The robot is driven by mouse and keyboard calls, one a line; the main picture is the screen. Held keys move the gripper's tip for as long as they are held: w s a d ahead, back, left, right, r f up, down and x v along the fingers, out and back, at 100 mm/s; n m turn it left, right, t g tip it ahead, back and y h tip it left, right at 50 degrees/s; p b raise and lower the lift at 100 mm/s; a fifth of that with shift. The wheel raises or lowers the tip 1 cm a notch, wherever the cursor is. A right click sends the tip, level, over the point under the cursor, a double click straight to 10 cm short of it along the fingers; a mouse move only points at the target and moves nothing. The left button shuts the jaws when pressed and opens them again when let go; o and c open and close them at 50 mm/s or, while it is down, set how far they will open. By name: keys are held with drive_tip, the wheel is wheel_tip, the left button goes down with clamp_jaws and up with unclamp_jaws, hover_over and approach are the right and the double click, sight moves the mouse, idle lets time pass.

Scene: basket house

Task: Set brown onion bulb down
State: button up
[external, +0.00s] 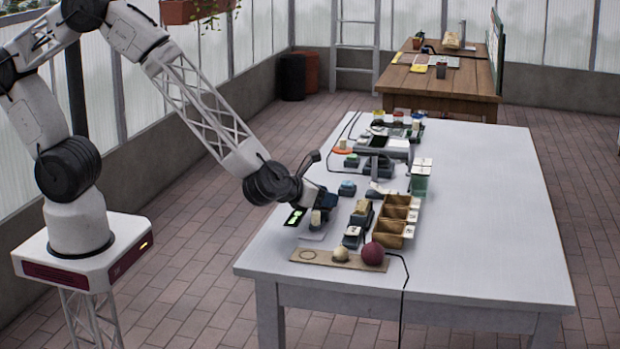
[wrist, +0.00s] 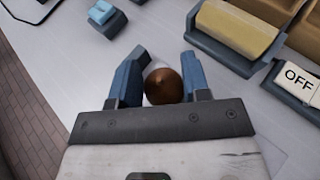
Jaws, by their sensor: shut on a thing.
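The brown onion bulb (wrist: 163,86) sits between the two blue fingers of my gripper (wrist: 161,80) in the wrist view, and the fingers are closed around it. A pale rounded surface shows beside it, partly hidden by the gripper. In the external view my gripper (external: 322,202) is low over the near left part of the white table. The onion cannot be made out clearly there. Whether it touches the tabletop is hard to tell.
Brown bins (external: 390,228) and small devices stand right of my gripper. The table's right side is clear.

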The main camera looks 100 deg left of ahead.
drive_tip(key=o, duration=0.6)
drive_tip(key=shift+f, duration=0.1)
drive_tip(key=shift+o, duration=0.2)
drive_tip(key=shift+r, duration=0.2)
drive_tip(key=shift+s+d+r, duration=0.2)
drive_tip(key=shift+s+d, duration=0.15)
drive_tip(key=shift+d, duration=0.05)
drive_tip(key=v, duration=1)
drive_tip(key=shift+s+d+r, duration=0.1)
drive_tip(key=shift+s+d, duration=0.15)
drive_tip(key=shift+r, duration=0.1)
